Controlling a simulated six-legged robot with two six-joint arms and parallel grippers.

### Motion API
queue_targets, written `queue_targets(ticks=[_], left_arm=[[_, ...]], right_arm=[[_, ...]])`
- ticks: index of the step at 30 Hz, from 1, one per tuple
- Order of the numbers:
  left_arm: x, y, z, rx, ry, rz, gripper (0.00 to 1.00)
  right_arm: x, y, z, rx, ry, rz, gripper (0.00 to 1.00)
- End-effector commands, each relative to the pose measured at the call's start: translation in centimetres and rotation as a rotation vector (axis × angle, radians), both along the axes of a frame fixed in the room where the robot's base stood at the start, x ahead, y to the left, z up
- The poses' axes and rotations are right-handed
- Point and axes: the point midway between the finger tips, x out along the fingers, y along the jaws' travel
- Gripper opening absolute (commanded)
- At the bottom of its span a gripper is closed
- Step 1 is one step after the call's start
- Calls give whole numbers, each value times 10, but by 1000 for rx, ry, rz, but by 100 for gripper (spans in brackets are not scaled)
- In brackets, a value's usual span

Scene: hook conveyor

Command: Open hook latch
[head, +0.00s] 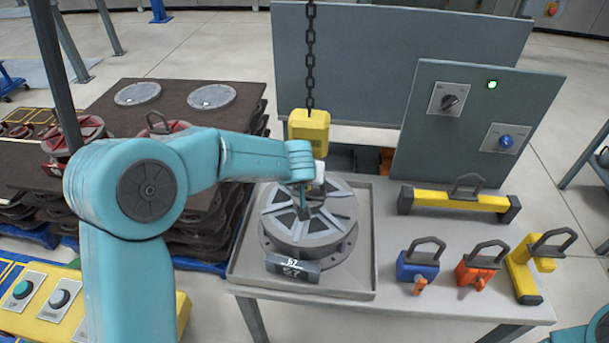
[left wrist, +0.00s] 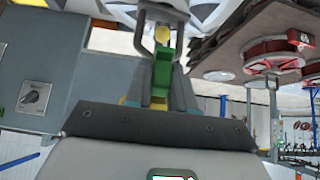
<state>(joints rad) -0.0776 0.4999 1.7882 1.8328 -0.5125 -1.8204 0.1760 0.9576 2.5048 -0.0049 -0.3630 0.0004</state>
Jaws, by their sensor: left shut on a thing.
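A yellow hook block (head: 308,126) hangs on a dark chain (head: 310,60) above a round grey metal part (head: 335,238) in a shallow tray (head: 237,278). My left gripper (head: 305,190) is just below the block, over the round part. My wrist hides most of the hook in the head view. In the left wrist view, my left gripper (left wrist: 162,85) is shut on a green piece, which looks like the hook latch (left wrist: 162,68). Something yellow shows behind it. The latch's angle is unclear. My right gripper is out of view; only a bit of my right arm shows at the lower right.
A yellow beam (head: 455,201), blue clamp (head: 416,266), orange clamp (head: 477,272) and yellow C-shaped lifter (head: 523,270) occupy the right side. Dark stacked pallets stand left.

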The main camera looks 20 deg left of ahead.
Motion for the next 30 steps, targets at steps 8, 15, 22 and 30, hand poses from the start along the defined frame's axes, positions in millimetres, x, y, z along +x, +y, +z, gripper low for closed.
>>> queue_targets(ticks=[8,15,22,30], left_arm=[[5,1,9,-50,166,3,0],[8,2,14,-92,313,0,0],[10,3,18,-124,426,0,0],[11,3,19,-139,491,0,0]], right_arm=[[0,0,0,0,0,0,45],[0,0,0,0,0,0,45],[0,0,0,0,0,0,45],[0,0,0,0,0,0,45]])
